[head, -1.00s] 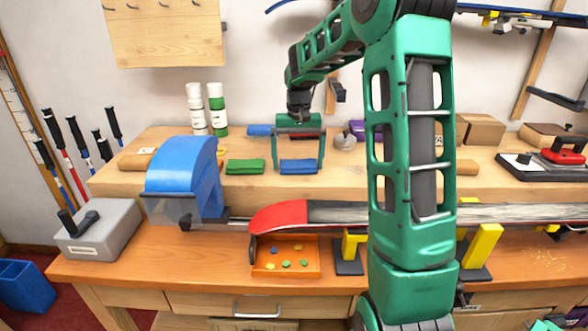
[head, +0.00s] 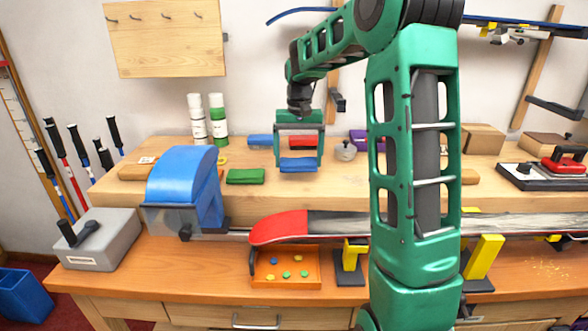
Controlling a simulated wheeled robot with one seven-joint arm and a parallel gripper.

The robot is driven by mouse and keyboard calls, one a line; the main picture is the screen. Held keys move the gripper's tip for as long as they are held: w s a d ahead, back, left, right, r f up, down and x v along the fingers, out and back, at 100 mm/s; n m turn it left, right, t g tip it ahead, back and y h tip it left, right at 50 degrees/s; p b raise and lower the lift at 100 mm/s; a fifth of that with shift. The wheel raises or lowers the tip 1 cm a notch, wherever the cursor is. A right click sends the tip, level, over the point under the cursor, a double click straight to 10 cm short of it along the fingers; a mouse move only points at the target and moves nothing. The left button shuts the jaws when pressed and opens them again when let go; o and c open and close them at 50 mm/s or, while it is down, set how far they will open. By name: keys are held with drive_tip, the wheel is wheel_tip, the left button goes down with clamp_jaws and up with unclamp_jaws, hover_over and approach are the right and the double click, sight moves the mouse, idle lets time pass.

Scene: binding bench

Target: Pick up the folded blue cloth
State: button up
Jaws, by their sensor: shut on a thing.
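The folded blue cloth (head: 298,165) is between the two fingers of my gripper (head: 299,166) in the head view. The fingers are at its left and right ends, and the gripper is shut on it. The cloth is level and appears slightly above the raised wooden shelf of the bench. A folded green cloth (head: 246,177) lies on the shelf to its left. Another blue folded item (head: 260,141) lies farther back, and a red one (head: 298,143) shows behind the gripper, partly hidden.
A blue machine hood (head: 184,183) stands at left. A red-tipped ski (head: 280,229) runs along the front, above an orange tray (head: 287,281) with small coloured pieces. A grey round item (head: 345,151) is right of the gripper. My arm hides the shelf's right middle.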

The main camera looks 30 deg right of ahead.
drive_tip(key=s+a+r, duration=0.6)
drive_tip(key=s+a, duration=0.1)
drive_tip(key=s, duration=0.2)
drive_tip(key=shift+a+r, duration=0.15)
drive_tip(key=shift+r, duration=0.25)
drive_tip(key=shift+o, duration=0.4)
